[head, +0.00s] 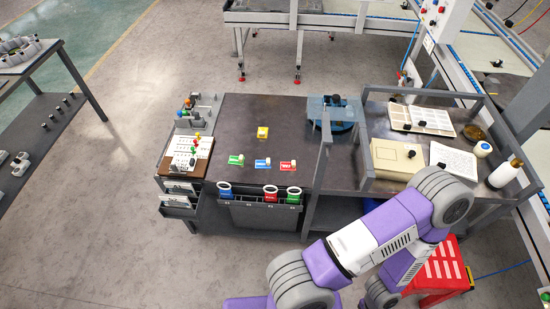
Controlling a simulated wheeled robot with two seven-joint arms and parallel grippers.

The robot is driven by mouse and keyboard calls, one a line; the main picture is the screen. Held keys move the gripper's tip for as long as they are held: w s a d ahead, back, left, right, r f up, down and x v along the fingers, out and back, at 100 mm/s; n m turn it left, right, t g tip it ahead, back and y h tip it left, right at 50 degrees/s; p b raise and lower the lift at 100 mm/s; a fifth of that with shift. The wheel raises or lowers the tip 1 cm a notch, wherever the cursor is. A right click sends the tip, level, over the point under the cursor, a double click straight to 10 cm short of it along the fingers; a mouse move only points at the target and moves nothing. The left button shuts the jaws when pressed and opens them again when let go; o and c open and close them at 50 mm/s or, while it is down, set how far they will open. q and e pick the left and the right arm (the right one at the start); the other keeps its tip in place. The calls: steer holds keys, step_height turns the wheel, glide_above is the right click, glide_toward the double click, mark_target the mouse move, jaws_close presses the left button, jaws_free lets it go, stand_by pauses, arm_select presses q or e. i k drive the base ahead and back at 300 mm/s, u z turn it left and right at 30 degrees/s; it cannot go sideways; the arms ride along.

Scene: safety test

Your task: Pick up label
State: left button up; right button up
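Several small coloured labels or tags lie flat on the dark table top (225,115). A yellow one (262,132) lies alone further back. A green one (236,160), a blue one (262,163) and a red one (288,166) lie in a row nearer the front edge. Pale small pieces sit on or against some of them; they are too small to make out. My purple and grey arm links fill the lower right, bent at an elbow. Neither of my grippers shows, and nothing touches the labels.
Blue (224,189), red (270,193) and green (294,192) ringed holders line the table's front. A board with coloured knobs (192,155) stands at left. A blue round device (340,115) stands at the back right. A side bench holds a beige box (397,158) and a white bottle (505,173).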

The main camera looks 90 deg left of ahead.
mark_target(260, 164)
steer(key=u, duration=3.05)
steer(key=k, duration=0.25)
steer(key=u, duration=1.05)
steer(key=i, duration=0.15)
steer(key=z, duration=0.55)
